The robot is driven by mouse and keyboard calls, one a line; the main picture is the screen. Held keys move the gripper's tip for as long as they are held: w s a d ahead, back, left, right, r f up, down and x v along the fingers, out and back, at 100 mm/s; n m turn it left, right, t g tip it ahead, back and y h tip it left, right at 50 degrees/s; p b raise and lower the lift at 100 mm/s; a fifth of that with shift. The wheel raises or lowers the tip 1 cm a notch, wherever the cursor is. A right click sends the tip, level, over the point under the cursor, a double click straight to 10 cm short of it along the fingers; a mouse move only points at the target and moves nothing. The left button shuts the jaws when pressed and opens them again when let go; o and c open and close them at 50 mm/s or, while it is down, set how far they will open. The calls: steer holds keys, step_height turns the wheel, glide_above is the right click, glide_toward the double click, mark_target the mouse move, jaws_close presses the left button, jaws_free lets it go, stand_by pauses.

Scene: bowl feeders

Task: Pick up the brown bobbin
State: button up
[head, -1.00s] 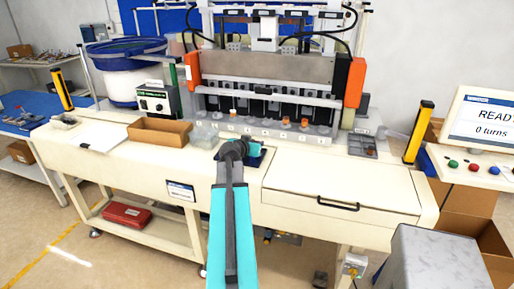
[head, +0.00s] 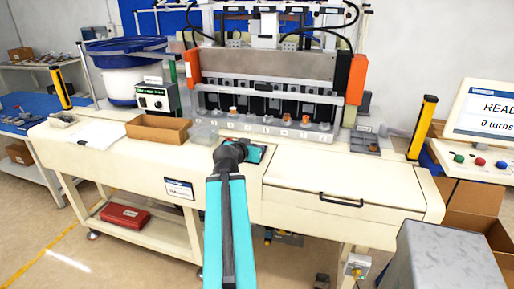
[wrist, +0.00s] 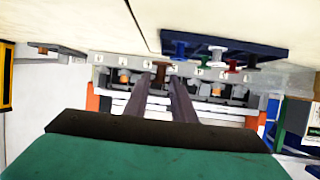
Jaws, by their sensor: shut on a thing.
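The brown bobbin (wrist: 160,69) is between the fingertips of my gripper (wrist: 160,80) in the wrist view, and the fingers are shut on it. It appears clear of the blue tray (wrist: 271,50), which holds several other bobbins, among them a blue one (wrist: 180,50), a white one (wrist: 217,50) and a red one (wrist: 232,66). In the head view my arm hides the fingertips and the brown bobbin. The blue tray (head: 258,150) shows partly just right of my wrist.
A winding machine (head: 265,68) with a row of numbered stations stands behind the tray. An open cardboard box (head: 158,130) and a clear bin (head: 204,133) are to the left. A grey tray (head: 362,142) is at right. The bench top at front right is clear.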

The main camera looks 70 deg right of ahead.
steer(key=shift+a+f+b, duration=0.1)
steer(key=shift+a+b, duration=0.15)
steer(key=shift+b, duration=0.15)
steer(key=shift+d+b, duration=0.15)
steer(key=shift+b, duration=0.65)
steer(key=b, duration=0.1)
steer(key=a+b, duration=0.1)
steer(key=b, duration=0.1)
steer(key=shift+s, duration=0.2)
steer(key=shift+b, duration=0.5)
steer(key=a+b, duration=0.1)
steer(key=b, duration=0.4)
steer(key=shift+s+a+b, duration=0.35)
steer(key=shift+b, duration=0.05)
steer(key=shift+a+b, duration=0.25)
steer(key=shift+b, duration=0.5)
steer(key=shift+s+a+r+b, duration=0.25)
steer(key=shift+a+b, duration=0.2)
steer(key=shift+a, duration=0.15)
steer(key=shift+s+a+r+b, duration=0.1)
steer(key=shift+a+r+b, duration=0.2)
steer(key=shift+a, duration=0.1)
